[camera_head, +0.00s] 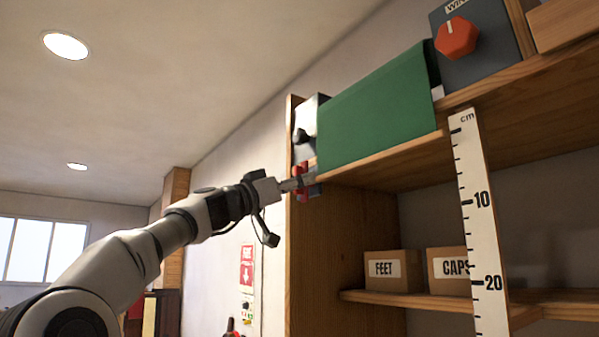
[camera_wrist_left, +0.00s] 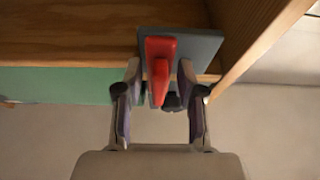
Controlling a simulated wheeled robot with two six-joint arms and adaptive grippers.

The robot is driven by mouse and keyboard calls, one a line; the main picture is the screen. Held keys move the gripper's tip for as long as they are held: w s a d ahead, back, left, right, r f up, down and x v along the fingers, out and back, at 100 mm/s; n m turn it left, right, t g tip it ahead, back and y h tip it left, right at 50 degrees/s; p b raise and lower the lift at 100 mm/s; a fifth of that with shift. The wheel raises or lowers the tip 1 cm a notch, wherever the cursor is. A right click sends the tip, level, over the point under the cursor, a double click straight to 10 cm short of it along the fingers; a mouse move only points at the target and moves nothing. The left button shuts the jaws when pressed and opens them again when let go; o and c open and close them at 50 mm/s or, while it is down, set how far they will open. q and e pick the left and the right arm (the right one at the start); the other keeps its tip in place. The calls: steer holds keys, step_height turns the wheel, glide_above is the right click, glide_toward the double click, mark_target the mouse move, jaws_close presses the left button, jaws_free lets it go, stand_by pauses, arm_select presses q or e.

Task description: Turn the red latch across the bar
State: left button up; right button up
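The red latch (camera_head: 302,172) is on the left end of the wooden shelf, below the green panel. In the left wrist view the red latch (camera_wrist_left: 161,52) is mounted on a grey plate (camera_wrist_left: 205,45), its handle pointing toward me. My left gripper (camera_head: 290,184) reaches up to it from the left. In the wrist view the left gripper (camera_wrist_left: 158,72) is open, one finger on each side of the handle, with a gap visible on both sides. A dark knob (camera_wrist_left: 173,101) shows behind the handle. I cannot clearly make out the bar. My right gripper is not in view.
A green panel (camera_head: 375,105) hangs along the shelf front. A grey box with a red knob (camera_head: 456,38) stands at the upper right. A ruler (camera_head: 480,215) hangs below it. Labelled boxes (camera_head: 392,270) sit on the lower shelf. The space left of the shelf is free.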

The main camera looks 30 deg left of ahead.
arm_select(q)
steer(key=shift+s+a+r, duration=0.1)
steer(key=shift+s+r, duration=0.05)
steer(key=shift+s, duration=0.45)
steer(key=shift+w, duration=0.25)
jaws_close()
